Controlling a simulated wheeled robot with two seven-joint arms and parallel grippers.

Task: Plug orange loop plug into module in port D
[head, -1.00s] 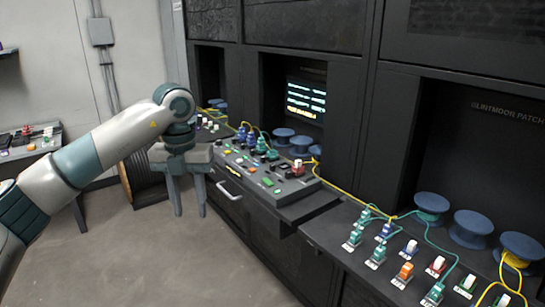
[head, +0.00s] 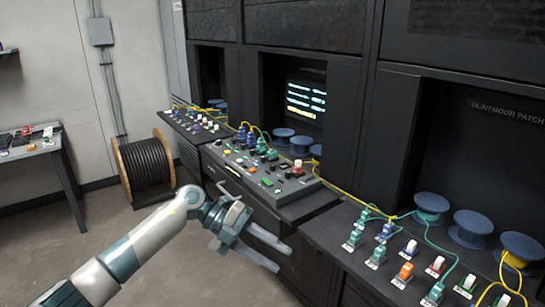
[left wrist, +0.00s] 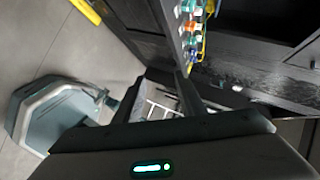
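A small orange plug-like piece (head: 403,275) stands upright on the sloped right-hand console (head: 330,240), among teal, blue, red, green and white ones. I cannot tell whether it is a loop plug or read any port letter. My left gripper (head: 283,259) is low in front of the consoles, left of the orange piece and well apart from it. Its two fingers are spread and nothing shows between them. In the left wrist view the fingers (left wrist: 160,95) also stand apart and empty. My right gripper is not in view.
A middle console (head: 255,180) with buttons and a drawer handle stands beyond the gripper. Blue spools (head: 470,230) and yellow and teal cables lie behind the plugs. A cable reel (head: 145,165) and a side table (head: 40,150) stand at the left. The floor between is clear.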

